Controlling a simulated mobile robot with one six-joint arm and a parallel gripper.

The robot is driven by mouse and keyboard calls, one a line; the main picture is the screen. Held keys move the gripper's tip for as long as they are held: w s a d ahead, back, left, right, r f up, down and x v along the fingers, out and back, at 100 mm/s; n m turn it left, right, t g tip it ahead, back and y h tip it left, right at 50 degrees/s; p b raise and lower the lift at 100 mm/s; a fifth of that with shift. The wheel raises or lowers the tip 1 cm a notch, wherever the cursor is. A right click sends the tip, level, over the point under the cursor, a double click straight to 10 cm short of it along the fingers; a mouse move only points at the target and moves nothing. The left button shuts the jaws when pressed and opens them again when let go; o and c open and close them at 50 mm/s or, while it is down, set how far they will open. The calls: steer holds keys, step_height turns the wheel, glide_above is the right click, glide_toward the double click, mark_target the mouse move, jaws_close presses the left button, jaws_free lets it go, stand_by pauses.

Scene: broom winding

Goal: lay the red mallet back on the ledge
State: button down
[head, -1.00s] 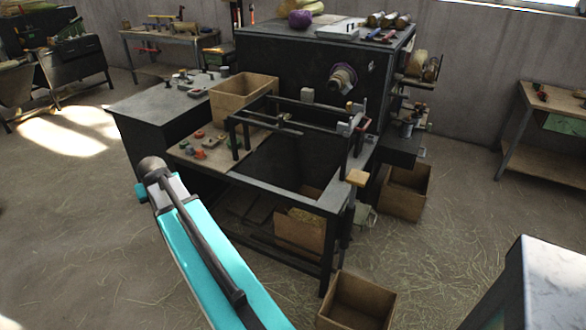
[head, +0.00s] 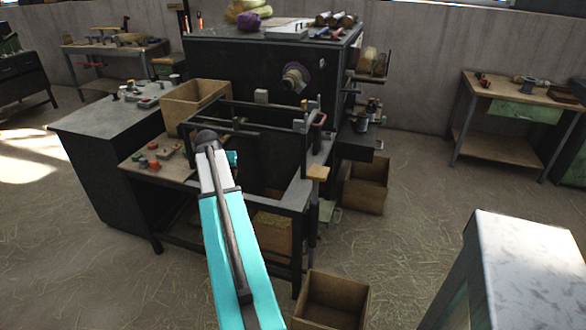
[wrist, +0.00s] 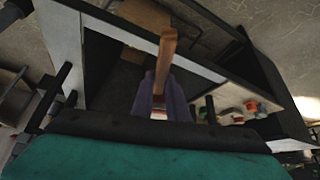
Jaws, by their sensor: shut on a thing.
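My gripper (wrist: 161,95) shows in the wrist view with its purple-grey fingers shut on a brown wooden handle, which I take for the red mallet (wrist: 165,58). The handle sticks out beyond the fingertips, and no red head can be made out. In the head view my arm reaches toward the front of the dark machine, and the gripper and mallet are hidden. I cannot tell for sure which surface is the ledge; a wooden shelf (head: 128,166) with red and green knobs is at the machine's front left, and it also shows in the wrist view (wrist: 226,119).
The black machine (head: 250,70) has a front frame with dark bars around an open well. A wooden box (head: 190,103) stands at its left, and another open box (head: 333,300) is on the floor in front. A pale-topped table (head: 525,255) is at the near right.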

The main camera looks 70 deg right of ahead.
steer(key=s+d+m+g+b, duration=0.1)
steer(key=s+d+m, duration=0.1)
steer(key=s+d, duration=0.6)
steer(key=s+d+f+m+g+b, duration=0.1)
steer(key=s+d+m, duration=0.2)
steer(key=s+d, duration=0.5)
steer(key=s, duration=0.5)
steer(key=shift+d+g+h, duration=0.2)
steer(key=shift+g+h, duration=0.1)
steer(key=shift+g, duration=0.1)
steer(key=shift+f, duration=0.15)
steer(key=shift+f+b, duration=2.4)
steer(key=shift+f, duration=1.85)
steer(key=c, duration=1.6)
jaws_free()
steer(key=shift+c, duration=0.2)
steer(key=shift+a, duration=0.1)
